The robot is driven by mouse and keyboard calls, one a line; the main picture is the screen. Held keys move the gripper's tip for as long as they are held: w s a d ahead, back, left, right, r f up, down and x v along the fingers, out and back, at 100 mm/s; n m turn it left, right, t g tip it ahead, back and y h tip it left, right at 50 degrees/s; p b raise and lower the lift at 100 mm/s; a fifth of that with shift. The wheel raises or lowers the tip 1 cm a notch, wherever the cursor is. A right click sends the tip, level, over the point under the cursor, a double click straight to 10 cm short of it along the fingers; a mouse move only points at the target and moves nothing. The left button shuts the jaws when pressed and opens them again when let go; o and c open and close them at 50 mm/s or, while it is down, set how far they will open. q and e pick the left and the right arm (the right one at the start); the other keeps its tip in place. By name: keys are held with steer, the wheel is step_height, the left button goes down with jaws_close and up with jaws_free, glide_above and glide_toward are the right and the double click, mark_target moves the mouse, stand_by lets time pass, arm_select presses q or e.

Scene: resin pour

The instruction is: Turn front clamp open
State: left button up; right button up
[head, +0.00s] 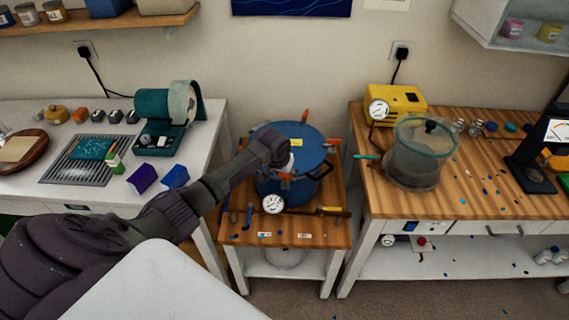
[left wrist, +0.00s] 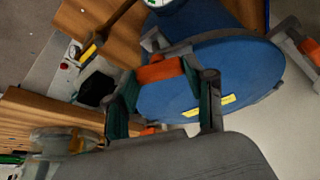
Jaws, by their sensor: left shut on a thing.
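The blue pressure pot (head: 308,137) stands on the small wooden table, its lid closed with a yellow label on top. Orange-handled clamps sit around its rim, including a back clamp (head: 305,116) and a right clamp (head: 333,141). My left gripper (head: 284,174) reaches over the lid to the front clamp. In the left wrist view, the front clamp's orange handle (left wrist: 161,72) lies between the two fingers of my left gripper (left wrist: 162,90), which are shut on it. In the head view my arm partly hides this clamp and the lid's left side. My right gripper is not in view.
A pressure gauge (head: 272,204) and a yellow-tipped lever (head: 332,211) are at the pot's front. The right bench holds a clear chamber (head: 417,158) and a yellow pump (head: 396,101). The left bench holds a teal machine (head: 165,118). Gaps separate the small table from both benches.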

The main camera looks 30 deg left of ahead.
arm_select(q)
steer(key=n+p, duration=0.1)
steer(key=n+y+p, duration=0.1)
steer(key=n, duration=0.1)
steer(key=shift+w+d+r, duration=0.1)
steer(key=shift+r, duration=0.15)
steer(key=shift+f+n+y+p, duration=0.1)
steer(key=shift+n+y+p, duration=0.25)
steer(key=shift+n, duration=0.25)
steer(key=o, duration=1.2)
steer(key=shift+f, duration=0.1)
steer(key=shift+c, duration=0.2)
steer(key=v, duration=1.2)
steer(key=shift+w, duration=0.25)
